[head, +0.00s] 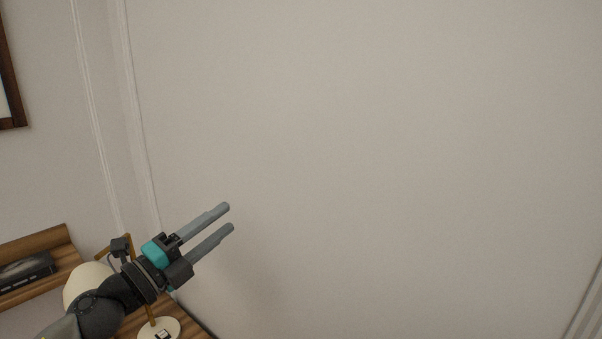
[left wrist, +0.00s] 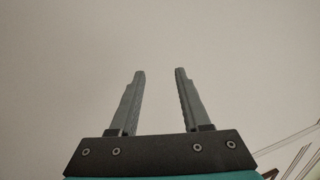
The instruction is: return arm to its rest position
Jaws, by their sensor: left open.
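My left gripper (head: 229,218) is raised in front of the plain wall in the head view, its arm coming in from the lower left. Its two grey fingers are apart and point up to the right, with nothing between them. The left wrist view also shows the open left gripper (left wrist: 160,72), empty against a bare pale surface. My right gripper is not in view.
A wooden shelf (head: 62,240) with a dark box (head: 28,270) is at the lower left. A lamp with a pale base (head: 172,328) stands behind my left arm on a wooden surface. A framed picture (head: 10,85) hangs at upper left. The wall (head: 400,150) is bare.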

